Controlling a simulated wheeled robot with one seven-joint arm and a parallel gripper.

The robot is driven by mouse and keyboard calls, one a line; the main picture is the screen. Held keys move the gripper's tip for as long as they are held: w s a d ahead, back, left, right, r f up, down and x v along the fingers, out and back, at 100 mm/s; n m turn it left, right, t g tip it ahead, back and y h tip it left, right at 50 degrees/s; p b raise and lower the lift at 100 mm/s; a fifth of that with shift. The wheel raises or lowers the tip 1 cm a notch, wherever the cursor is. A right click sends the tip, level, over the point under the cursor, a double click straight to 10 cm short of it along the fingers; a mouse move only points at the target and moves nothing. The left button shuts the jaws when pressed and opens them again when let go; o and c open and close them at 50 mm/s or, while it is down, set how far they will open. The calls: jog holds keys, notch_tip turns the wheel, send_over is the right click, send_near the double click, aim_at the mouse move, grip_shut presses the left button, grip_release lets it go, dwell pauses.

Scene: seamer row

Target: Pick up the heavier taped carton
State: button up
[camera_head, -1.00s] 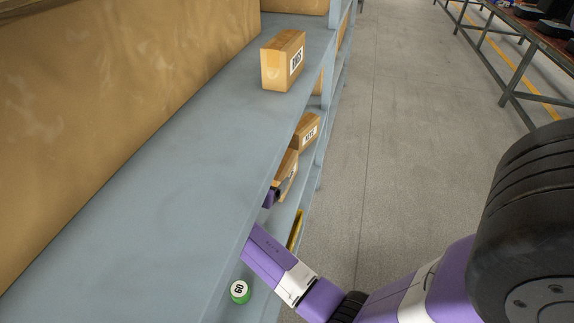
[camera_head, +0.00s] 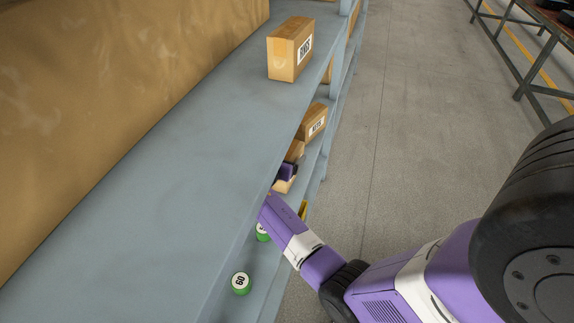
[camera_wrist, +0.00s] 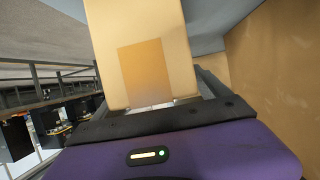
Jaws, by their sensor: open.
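A brown carton (camera_head: 298,149) on the lower shelf lies right at my gripper (camera_head: 286,176), which partly hides it. In the wrist view a tan carton (camera_wrist: 143,25) with a darker tape strip (camera_wrist: 145,68) fills the space ahead of my gripper (camera_wrist: 152,105). My gripper is open, with the carton's near end at its fingertips; I cannot tell whether they touch. A labelled carton (camera_head: 313,122) stands just beyond on the lower shelf. Another labelled carton (camera_head: 283,58) stands upright on the upper shelf. The pictures do not show which is heavier.
The upper shelf (camera_head: 150,210) overhangs the lower one, and its edge runs close to my arm. Two green-edged round items (camera_head: 241,283) sit lower down, near a yellow object (camera_head: 303,208). A large brown box (camera_head: 100,90) fills the left. The aisle floor (camera_head: 410,130) is clear.

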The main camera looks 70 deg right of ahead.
jog(key=shift+d, duration=0.1)
jog(key=shift+c, duration=0.4)
jog(key=c, duration=1.8)
jog(key=shift+r, duration=0.1)
jog(key=shift+r, duration=0.1)
notch_tip(320, 180, up, 10)
jog(key=shift+f+p, duration=0.1)
jog(key=shift+p, duration=0.3)
